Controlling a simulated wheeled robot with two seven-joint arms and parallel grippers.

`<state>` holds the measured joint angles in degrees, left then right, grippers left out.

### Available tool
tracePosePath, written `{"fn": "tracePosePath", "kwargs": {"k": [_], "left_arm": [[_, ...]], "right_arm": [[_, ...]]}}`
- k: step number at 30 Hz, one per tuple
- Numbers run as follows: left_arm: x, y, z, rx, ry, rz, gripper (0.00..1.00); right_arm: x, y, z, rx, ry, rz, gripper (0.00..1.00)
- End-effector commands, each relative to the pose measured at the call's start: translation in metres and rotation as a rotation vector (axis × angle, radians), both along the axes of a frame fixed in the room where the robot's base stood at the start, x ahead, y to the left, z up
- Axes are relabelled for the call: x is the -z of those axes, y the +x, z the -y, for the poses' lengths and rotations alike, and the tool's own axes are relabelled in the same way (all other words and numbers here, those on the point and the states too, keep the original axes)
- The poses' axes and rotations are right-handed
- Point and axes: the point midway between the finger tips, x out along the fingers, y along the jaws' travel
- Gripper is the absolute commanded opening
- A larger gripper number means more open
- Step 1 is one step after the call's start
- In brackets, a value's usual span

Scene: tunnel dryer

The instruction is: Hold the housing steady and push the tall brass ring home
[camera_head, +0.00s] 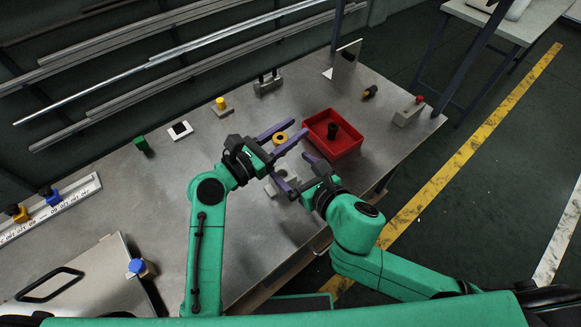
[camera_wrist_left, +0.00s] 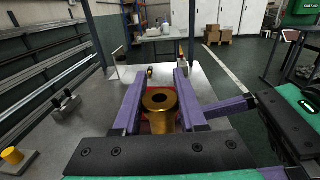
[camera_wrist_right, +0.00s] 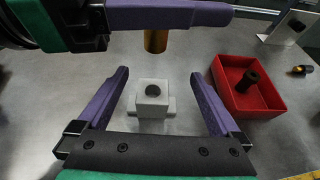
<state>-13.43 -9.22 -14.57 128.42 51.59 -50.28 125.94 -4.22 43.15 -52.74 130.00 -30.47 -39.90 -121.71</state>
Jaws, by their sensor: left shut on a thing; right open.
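The tall brass ring (camera_head: 281,138) is between the fingers of my left gripper (camera_head: 301,127), which is shut on it. In the left wrist view the brass ring (camera_wrist_left: 160,110) stands upright with its bore facing up. The housing (camera_wrist_right: 152,93) is a pale grey block with a dark round hole on top and a wider base, resting on the bench. My right gripper (camera_wrist_right: 160,72) is open, with one finger on each side of the housing and visible gaps. The ring's lower end (camera_wrist_right: 156,41) shows beyond the housing, above the bench and apart from it.
A red tray (camera_wrist_right: 243,104) with a dark cylinder (camera_wrist_right: 248,80) stands right of the housing. A yellow-topped block (camera_head: 222,107), a two-peg block (camera_head: 268,84) and a green block (camera_head: 142,145) stand farther left and back.

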Motion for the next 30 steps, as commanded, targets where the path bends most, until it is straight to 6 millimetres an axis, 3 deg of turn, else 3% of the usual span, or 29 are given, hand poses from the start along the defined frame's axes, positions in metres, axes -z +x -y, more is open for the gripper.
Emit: {"fn": "tracePosePath", "kwargs": {"k": [5,14,21,30], "left_arm": [[0.0,0.0,0.0,0.0,-0.001,0.001,0.0],[0.0,0.0,0.0,0.0,-0.001,0.001,0.0],[-0.001,0.0,0.0,0.0,-0.001,0.001,0.0],[-0.001,0.0,0.0,0.0,-0.001,0.001,0.0]], "right_arm": [[0.007,-0.007,-0.007,-0.029,-0.004,0.007,1.0],[0.077,-0.007,-0.007,-0.023,-0.002,0.002,1.0],[0.096,0.037,-0.033,-0.028,-0.002,0.01,1.0],[0.106,0.054,-0.042,-0.028,-0.004,0.008,1.0]]}}
